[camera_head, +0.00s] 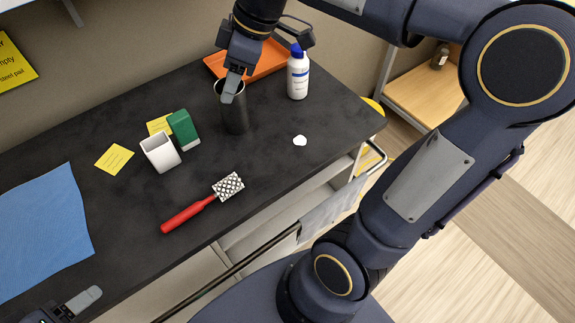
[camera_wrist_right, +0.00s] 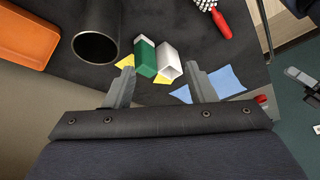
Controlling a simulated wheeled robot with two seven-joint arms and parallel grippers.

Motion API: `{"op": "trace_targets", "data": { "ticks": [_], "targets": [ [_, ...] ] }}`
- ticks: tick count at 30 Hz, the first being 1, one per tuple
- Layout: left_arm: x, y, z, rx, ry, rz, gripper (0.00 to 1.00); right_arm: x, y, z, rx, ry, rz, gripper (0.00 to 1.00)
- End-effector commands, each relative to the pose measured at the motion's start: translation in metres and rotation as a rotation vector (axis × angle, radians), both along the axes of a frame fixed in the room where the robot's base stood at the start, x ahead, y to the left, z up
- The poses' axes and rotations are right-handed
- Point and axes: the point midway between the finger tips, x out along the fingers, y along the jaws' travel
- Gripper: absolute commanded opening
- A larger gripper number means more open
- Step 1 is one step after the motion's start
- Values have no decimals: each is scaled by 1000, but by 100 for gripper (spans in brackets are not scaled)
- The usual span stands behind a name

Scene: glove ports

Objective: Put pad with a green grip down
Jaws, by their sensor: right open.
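The pad with a green grip (camera_head: 183,130) is a green block with a pale edge. It is on the dark desk right beside a white square open-topped holder (camera_head: 161,152). In the right wrist view the green pad (camera_wrist_right: 146,57) and the white holder (camera_wrist_right: 169,60) show beyond my open fingers. My right gripper (camera_head: 233,86) is above the desk by the dark metal cup, apart from the pad; its empty open jaws also show in the wrist view (camera_wrist_right: 160,68). My left gripper (camera_head: 80,302) is at the lower left edge, partly cut off; its opening is unclear.
The dark metal cup (camera_head: 234,110) stands near the pad. An orange tray (camera_head: 262,62) and a white bottle with blue cap (camera_head: 298,75) are behind. A red-handled brush (camera_head: 203,203), a blue cloth (camera_head: 45,230) and yellow notes (camera_head: 114,158) lie in front and left.

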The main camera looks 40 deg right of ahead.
Motion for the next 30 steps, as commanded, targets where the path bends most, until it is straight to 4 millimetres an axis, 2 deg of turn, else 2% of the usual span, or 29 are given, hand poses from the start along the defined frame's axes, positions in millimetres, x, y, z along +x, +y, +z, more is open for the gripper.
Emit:
{"op": "trace_targets", "data": {
  "ticks": [1, 6, 9, 12, 18, 30],
  "targets": [
    [0, 0, 0, 0, 0, 0, 65, -31, -8, -6, 26, 6, -136, 50],
    [0, 0, 0, 0, 0, 0, 65, -111, -14, -46, 148, 43, -571, 50],
    [0, 0, 0, 0, 0, 0, 65, -143, -11, -73, 221, 63, -765, 50],
    [0, 0, 0, 0, 0, 0, 65, -162, -6, -93, 277, 80, -893, 50],
    [0, 0, 0, 0, 0, 0, 65, -174, -2, -107, 318, 93, -981, 50],
    [0, 0, 0, 0, 0, 0, 65, -174, -2, -107, 316, 96, -978, 50]
  ]
}}
